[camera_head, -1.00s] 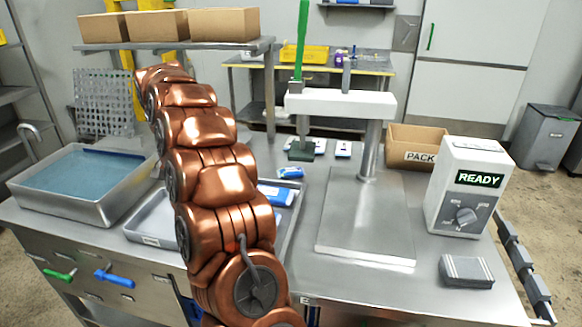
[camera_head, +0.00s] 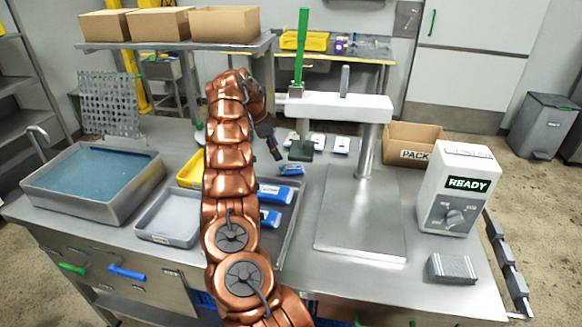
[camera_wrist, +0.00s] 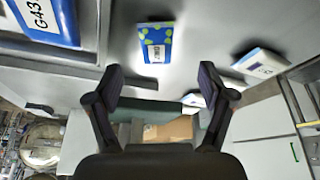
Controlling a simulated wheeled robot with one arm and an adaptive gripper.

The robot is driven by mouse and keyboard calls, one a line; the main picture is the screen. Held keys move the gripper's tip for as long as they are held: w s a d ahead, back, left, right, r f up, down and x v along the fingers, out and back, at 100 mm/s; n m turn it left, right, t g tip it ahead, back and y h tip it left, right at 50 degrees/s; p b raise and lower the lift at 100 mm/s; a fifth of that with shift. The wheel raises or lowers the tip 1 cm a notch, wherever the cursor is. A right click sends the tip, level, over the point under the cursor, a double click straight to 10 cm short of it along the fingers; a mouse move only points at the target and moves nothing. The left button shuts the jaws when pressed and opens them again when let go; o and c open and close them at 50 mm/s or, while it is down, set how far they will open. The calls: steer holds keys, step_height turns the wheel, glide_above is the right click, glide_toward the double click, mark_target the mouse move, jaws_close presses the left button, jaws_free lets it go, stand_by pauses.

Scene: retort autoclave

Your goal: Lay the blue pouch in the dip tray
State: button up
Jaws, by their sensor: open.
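A small blue pouch (camera_head: 291,169) lies flat on the steel bench. In the wrist view a blue pouch with green spots and a white label (camera_wrist: 155,46) lies beyond the fingertips, roughly between them. My gripper (camera_wrist: 162,80) is open and empty; in the head view its dark fingers (camera_head: 276,155) hang just left of the small pouch, apart from it. Larger blue-and-white pouches (camera_head: 273,193) lie in a metal tray partly hidden by my arm. A shallow grey tray (camera_head: 146,237) with an unreadable label stands left of my arm; I cannot tell whether it is the dip tray.
A basin of blue liquid (camera_head: 153,177) stands at the left. A press with a green lever (camera_head: 302,45) rises behind the pouch, with white packs (camera_head: 341,145) near it. A PACK carton (camera_head: 416,155) and a READY box (camera_head: 436,218) stand right. A yellow tray (camera_head: 188,172) is partly hidden.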

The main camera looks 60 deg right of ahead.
mark_target(286, 168)
steer(key=shift+s+d, duration=0.25)
steer(key=shift+s+d+f, duration=0.1)
steer(key=shift+s+f, duration=0.1)
steer(key=shift+f, duration=0.3)
steer(key=shift+s+d+f, duration=0.15)
steer(key=shift+f, duration=0.5)
steer(key=shift+s+f+p, duration=0.25)
steer(key=shift+f+p, duration=0.25)
steer(key=shift+f, duration=0.25)
steer(key=shift+s+f+p, duration=0.2)
steer(key=shift+f+p, duration=0.3)
steer(key=shift+f, duration=0.25)
steer(key=shift+p+x, duration=0.3)
steer(key=shift+x, duration=0.8)
steer(key=c, duration=1.3)
steer(key=shift+c, duration=0.2)
steer(key=shift+r, duration=0.1)
